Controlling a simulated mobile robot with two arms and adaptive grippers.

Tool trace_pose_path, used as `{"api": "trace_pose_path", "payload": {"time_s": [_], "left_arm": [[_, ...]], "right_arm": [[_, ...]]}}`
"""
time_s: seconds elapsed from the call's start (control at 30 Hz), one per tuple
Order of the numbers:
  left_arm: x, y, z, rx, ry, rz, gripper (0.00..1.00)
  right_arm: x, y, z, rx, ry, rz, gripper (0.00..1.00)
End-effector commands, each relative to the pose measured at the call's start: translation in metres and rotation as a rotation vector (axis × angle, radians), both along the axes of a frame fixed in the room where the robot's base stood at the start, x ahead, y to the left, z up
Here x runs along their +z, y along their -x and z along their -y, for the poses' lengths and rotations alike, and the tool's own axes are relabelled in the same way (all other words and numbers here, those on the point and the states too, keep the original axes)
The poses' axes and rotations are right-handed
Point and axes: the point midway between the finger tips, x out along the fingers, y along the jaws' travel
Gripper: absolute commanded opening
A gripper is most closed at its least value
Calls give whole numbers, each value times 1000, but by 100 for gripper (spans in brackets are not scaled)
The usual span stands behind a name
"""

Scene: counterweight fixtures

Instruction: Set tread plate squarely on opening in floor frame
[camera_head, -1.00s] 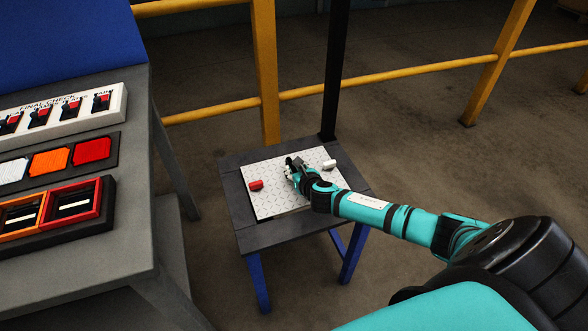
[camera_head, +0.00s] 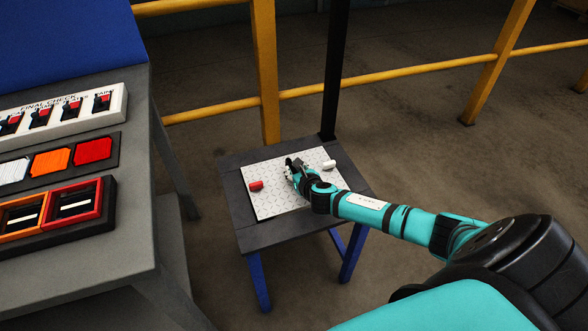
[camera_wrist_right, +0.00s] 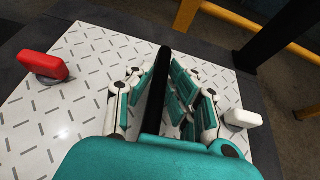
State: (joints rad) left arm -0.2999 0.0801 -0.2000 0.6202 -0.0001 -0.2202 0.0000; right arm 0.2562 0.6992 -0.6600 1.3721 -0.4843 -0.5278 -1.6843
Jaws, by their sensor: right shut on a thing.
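The tread plate (camera_head: 268,202) is a light, patterned square panel lying over the middle of the dark grey floor frame (camera_head: 268,237). Its edges look roughly parallel to the frame's, and no opening shows around it. A red block (camera_head: 256,186) is on its left part and a white block (camera_head: 329,165) on its right part. My right gripper (camera_head: 292,164) is over the plate's middle. In the right wrist view its fingers (camera_wrist_right: 165,88) are closed around a black upright bar (camera_wrist_right: 156,88) on the plate (camera_wrist_right: 80,85). My left gripper is not in view.
A grey console (camera_head: 135,225) with switches and coloured buttons stands on the left. A black post (camera_head: 334,70) rises at the frame's far edge, with yellow railing (camera_head: 266,75) behind. The frame stands on blue legs (camera_head: 258,282). Floor to the right is clear.

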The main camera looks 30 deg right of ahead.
Motion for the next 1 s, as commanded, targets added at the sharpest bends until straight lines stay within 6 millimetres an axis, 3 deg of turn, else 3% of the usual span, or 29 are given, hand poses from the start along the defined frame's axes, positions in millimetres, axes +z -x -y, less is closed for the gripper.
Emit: {"api": "trace_pose_path", "payload": {"time_s": [1.0], "left_arm": [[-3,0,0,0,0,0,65]], "right_arm": [[-3,-1,0,0,2,4,0]]}}
